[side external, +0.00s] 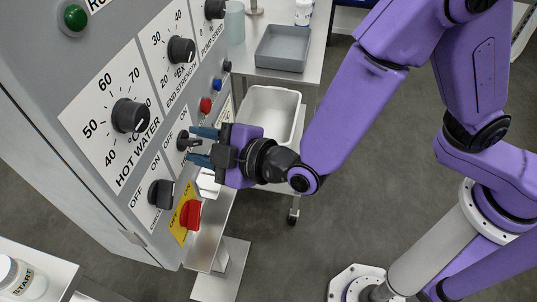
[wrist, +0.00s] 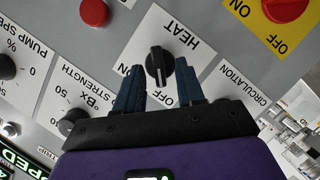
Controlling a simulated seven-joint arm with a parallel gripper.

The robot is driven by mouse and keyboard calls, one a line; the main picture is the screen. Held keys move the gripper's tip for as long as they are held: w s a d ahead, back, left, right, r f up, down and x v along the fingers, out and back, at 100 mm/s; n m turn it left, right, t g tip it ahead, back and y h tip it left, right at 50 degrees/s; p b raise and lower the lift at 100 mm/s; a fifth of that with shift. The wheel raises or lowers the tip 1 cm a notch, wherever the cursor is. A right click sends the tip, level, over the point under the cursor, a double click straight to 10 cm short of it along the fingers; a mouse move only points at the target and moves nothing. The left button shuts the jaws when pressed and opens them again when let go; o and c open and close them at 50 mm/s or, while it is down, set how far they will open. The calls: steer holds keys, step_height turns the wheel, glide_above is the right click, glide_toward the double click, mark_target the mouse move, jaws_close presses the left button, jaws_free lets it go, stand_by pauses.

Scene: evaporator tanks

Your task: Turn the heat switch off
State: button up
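The heat switch is a black rotary knob (wrist: 158,62) on a white label marked HEAT, upside down in the wrist view. Its ridge runs roughly up and down in that picture. In the side view the knob (side external: 182,140) is on the grey panel, right at my fingertips. My gripper (side external: 196,145) reaches the panel from the right, its blue fingers apart. In the wrist view my gripper (wrist: 159,66) has one fingertip on each side of the knob, with gaps visible. I cannot tell whether either finger touches it.
The circulation switch (side external: 161,194) and a red emergency-style knob on yellow (side external: 190,215) are close below. The hot water dial (side external: 130,116) is to the left, the Bx dial (side external: 181,50) above. A red button (side external: 205,105) is near. A white bin (side external: 268,113) stands behind my gripper.

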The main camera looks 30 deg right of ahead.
steer(key=v, duration=1.6)
steer(key=shift+s, duration=0.3)
steer(key=s+d+m+g+h, duration=0.1)
steer(key=d+g, duration=0.3)
steer(key=d, duration=0.6)
steer(key=s+d+f+m+g+h, duration=0.1)
steer(key=s+d+g+h, duration=0.2)
steer(key=d, duration=0.7)
steer(key=s+d+f+g+h, duration=0.1)
steer(key=s+d+g+h, duration=0.1)
steer(key=d+g, duration=0.3)
steer(key=d, duration=0.4)
steer(key=shift+s+d+m+g+h, duration=0.2)
steer(key=shift+d+m+g+h, duration=0.2)
steer(key=shift+o, duration=0.3)
